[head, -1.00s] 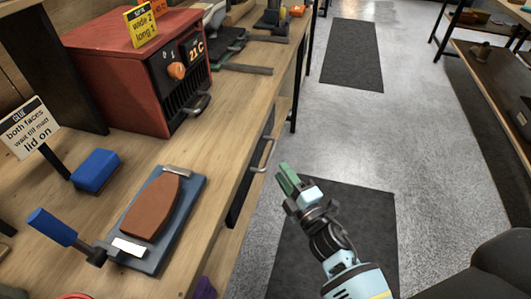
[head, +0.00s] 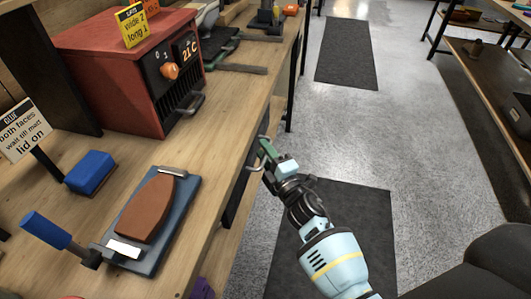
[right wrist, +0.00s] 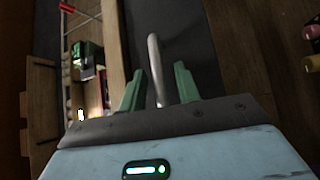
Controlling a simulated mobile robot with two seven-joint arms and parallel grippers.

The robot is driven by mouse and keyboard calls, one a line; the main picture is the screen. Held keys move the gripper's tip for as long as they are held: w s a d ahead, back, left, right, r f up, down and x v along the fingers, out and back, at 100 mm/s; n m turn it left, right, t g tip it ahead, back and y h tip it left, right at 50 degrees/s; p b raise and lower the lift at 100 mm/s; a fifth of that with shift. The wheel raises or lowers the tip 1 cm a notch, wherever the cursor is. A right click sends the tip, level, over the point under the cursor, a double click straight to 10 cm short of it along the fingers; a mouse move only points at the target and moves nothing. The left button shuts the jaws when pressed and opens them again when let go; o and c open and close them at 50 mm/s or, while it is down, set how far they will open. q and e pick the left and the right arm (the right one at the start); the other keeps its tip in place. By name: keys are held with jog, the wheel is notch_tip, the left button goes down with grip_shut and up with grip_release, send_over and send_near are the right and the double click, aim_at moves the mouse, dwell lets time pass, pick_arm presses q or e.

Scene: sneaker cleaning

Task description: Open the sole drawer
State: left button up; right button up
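The drawer (head: 232,200) has a dark front under the bench's front edge and appears closed. No label on it can be read. Its pale metal bar handle (head: 249,166) is partly hidden by my right gripper (head: 266,150). In the right wrist view the handle (right wrist: 154,60) runs between the two green fingers of the right gripper (right wrist: 159,88). The fingers stand apart, with a gap visible on each side of the bar. My left gripper is not in view.
The wooden bench top (head: 225,125) holds a red oven (head: 120,75), a blue block (head: 90,172) and a blue press plate (head: 185,205) with a brown sole (head: 148,205). Open floor with dark mats (head: 345,215) lies right of the bench.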

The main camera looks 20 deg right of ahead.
grip_shut()
jog(key=shift+d, duration=0.1)
